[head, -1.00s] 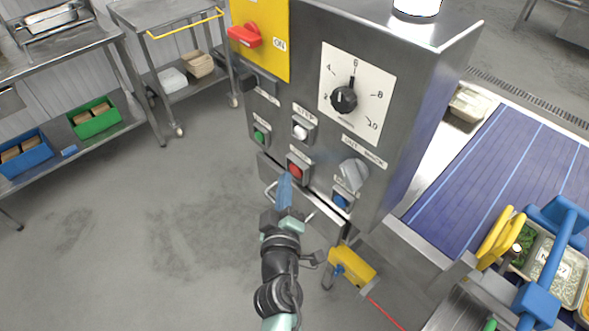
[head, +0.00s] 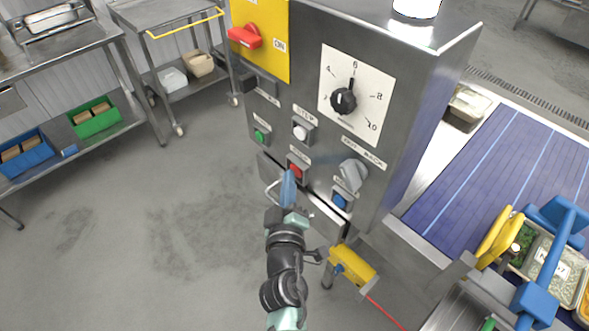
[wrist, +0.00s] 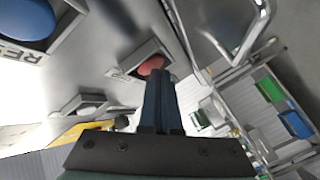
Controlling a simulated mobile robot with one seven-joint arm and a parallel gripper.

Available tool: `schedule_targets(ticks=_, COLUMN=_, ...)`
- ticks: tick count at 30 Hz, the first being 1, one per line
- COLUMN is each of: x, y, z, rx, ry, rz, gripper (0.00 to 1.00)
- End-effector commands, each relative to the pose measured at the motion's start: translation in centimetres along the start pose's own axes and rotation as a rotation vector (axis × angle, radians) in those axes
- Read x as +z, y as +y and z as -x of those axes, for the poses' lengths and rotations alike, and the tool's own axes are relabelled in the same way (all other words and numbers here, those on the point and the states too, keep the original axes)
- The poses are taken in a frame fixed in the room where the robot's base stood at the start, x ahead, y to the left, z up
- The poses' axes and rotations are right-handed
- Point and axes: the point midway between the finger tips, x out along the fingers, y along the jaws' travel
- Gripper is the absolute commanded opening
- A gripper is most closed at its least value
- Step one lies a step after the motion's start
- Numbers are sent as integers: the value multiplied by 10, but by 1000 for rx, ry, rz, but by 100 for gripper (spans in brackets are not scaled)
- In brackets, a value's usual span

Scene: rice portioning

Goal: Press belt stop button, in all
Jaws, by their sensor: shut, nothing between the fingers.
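The red button (head: 295,170) sits in a square housing on the steel control panel (head: 318,60); the small label above it is hard to read. It also shows in the wrist view (wrist: 150,65), partly covered by my fingers. My gripper (head: 289,176) is shut and empty, its blue fingers pointing up at the red button from just below. In the wrist view the fingertips (wrist: 157,73) overlap the button's lower edge. I cannot tell whether they touch it.
Close by are a green button (head: 260,135), a white button (head: 300,131), a blue button (head: 340,201) and a grey selector knob (head: 352,173). A purple belt (head: 490,165) runs at right.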

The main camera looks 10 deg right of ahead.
Motion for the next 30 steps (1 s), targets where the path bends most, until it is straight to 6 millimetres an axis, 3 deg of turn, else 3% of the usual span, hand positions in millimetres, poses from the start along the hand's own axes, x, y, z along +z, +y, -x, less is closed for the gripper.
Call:
schedule_targets(ticks=20, x=3, y=3, z=-3, rx=1, ry=-3, rz=1, gripper=0)
schedule_targets(ticks=30, x=-3, y=-7, z=7, rx=0, ry=0, rz=1, gripper=0)
